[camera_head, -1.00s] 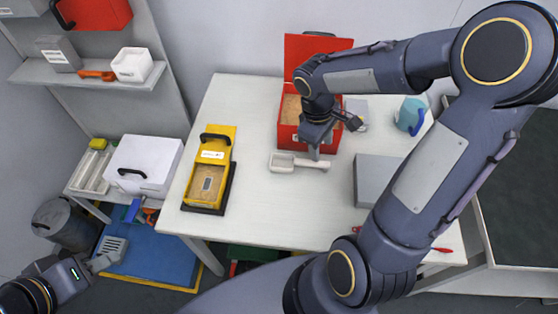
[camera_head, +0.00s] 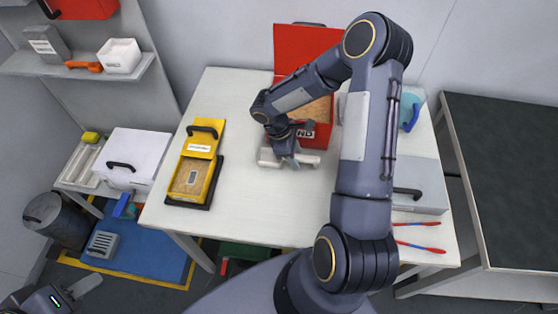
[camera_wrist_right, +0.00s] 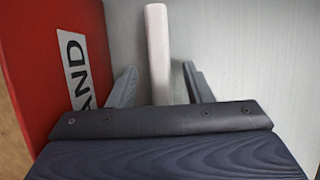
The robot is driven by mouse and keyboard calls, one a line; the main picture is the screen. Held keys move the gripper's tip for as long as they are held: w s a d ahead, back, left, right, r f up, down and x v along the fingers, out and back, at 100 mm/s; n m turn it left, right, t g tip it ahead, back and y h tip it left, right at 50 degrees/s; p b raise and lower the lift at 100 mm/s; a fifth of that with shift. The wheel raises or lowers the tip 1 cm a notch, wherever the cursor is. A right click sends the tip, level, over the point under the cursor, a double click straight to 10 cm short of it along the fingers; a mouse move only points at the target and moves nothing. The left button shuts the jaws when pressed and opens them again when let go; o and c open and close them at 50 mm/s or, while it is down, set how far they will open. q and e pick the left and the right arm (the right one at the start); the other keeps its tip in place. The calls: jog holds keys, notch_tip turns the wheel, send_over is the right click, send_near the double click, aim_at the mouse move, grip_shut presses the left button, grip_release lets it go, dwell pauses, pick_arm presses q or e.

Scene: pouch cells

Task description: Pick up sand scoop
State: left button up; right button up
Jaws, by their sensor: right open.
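The pale grey-white sand scoop (camera_head: 268,157) lies on the white table, just in front of the red sand box (camera_head: 320,136). Its handle points right and is partly covered by my right gripper (camera_head: 291,161). In the right wrist view the pale handle (camera_wrist_right: 157,45) stands between the two spread fingers of my right gripper (camera_wrist_right: 159,78), with gaps on both sides. The right gripper is open and holds nothing. My left gripper (camera_head: 88,284) is at the bottom left, away from the table; its jaw state is unclear.
The red box has its lid open and sand inside; its wall stands close beside the right gripper. A yellow box (camera_head: 197,165) stands at the left, a grey case (camera_head: 420,180) at the right, a blue-handled jug behind it. The table's front middle is clear.

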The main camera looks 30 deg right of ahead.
jog(key=shift+s+d+f, duration=0.15)
jog(key=shift+d+f, duration=0.05)
jog(key=shift+f, duration=0.45)
pick_arm(q)
jog(key=shift+f, duration=0.4)
pick_arm(e)
grip_shut()
pick_arm(q)
jog(key=shift+r, duration=0.1)
pick_arm(e)
jog(key=shift+r, duration=0.15)
